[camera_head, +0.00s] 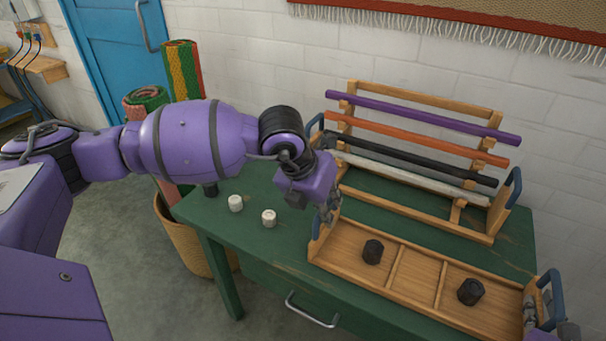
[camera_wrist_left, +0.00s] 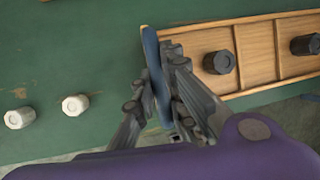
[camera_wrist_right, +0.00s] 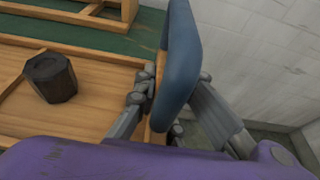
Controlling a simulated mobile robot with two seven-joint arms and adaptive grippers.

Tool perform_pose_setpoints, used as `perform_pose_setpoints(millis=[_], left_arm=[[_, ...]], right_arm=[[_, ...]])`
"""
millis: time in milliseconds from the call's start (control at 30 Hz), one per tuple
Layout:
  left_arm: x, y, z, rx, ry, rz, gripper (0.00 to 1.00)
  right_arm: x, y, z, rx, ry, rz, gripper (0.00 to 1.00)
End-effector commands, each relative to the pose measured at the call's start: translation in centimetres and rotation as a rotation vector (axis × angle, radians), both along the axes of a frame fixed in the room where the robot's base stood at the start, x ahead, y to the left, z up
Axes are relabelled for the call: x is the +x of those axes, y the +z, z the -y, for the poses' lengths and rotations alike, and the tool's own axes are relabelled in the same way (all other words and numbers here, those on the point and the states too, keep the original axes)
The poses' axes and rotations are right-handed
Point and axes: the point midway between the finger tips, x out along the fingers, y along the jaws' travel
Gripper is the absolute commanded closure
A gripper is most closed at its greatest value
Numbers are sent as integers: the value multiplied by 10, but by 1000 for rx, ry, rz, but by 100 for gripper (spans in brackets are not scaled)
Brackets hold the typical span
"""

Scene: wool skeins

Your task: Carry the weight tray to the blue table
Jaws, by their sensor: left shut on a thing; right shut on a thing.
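The weight tray (camera_head: 343,254) is a long wooden tray with dividers and a blue handle at each end. It is level over the front right of the green table; I cannot tell whether it touches the top. Two dark weights, one at left (camera_head: 373,251) and one at right (camera_head: 470,291), stand in separate compartments. My left gripper (camera_head: 330,207) is shut on the left blue handle (camera_wrist_left: 153,65). My right gripper (camera_head: 541,304) is shut on the right blue handle (camera_wrist_right: 180,60).
The green table (camera_head: 222,220) holds two white weights (camera_head: 235,203) (camera_head: 269,218) at left. A wooden rack (camera_head: 470,230) with coloured bars stands close behind the tray. A basket (camera_head: 180,238) with rolled rugs is left of the table. A blue door (camera_head: 115,50) is at the back.

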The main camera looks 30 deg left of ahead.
Motion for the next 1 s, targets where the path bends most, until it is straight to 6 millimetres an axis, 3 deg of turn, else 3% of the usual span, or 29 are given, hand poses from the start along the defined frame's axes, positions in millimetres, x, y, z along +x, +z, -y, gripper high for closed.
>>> perform_pose_setpoints(millis=[467,1000], left_arm=[[4,14,0,-2,3,15,100],[9,76,-1,-1,5,55,100]], right_arm=[[2,12,0,0,0,11,100],[10,74,1,0,-1,51,100]])
